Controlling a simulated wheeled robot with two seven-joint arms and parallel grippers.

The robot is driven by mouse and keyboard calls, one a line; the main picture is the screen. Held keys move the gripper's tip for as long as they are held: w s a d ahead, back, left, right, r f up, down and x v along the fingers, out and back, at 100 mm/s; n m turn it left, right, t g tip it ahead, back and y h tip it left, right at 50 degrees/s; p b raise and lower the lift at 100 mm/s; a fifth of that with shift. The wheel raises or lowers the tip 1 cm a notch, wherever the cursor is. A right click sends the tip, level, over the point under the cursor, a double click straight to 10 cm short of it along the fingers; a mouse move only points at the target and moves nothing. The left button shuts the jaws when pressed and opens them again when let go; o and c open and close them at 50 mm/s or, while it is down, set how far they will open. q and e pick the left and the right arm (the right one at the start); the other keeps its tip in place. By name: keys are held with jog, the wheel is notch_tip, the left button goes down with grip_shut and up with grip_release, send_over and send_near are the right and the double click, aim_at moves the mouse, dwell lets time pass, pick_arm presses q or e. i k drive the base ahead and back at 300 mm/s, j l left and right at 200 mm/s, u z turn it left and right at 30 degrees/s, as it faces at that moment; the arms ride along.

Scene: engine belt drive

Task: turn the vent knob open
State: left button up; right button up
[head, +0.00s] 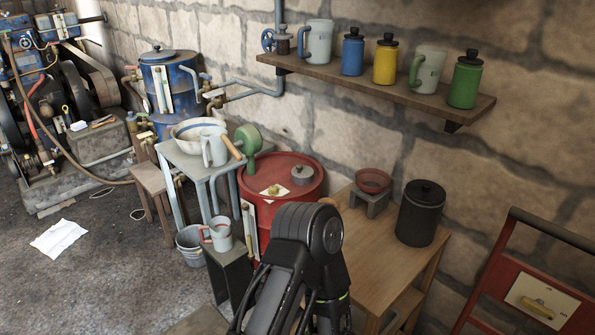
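A red drum (258,202) stands in the middle, its top partly hidden at the front by a black link of one of my arms. A small yellow knob (273,190) sits on a pale plate on the drum's top; it looks like the vent knob, but its setting is too small to tell. A grey cap (302,174) is beside it on the drum top. My arm link rises from the bottom edge in front of the drum. Neither of my grippers shows, and nothing of mine is seen touching the knob.
A wooden table (400,262) with a black canister (421,213) stands right. A red panel (530,290) with another knob is at lower right. A shelf (380,88) holds mugs and jars.

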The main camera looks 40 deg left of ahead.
aim_at(273, 191)
jog(key=j+z, duration=0.2)
jog(key=j, duration=2.1)
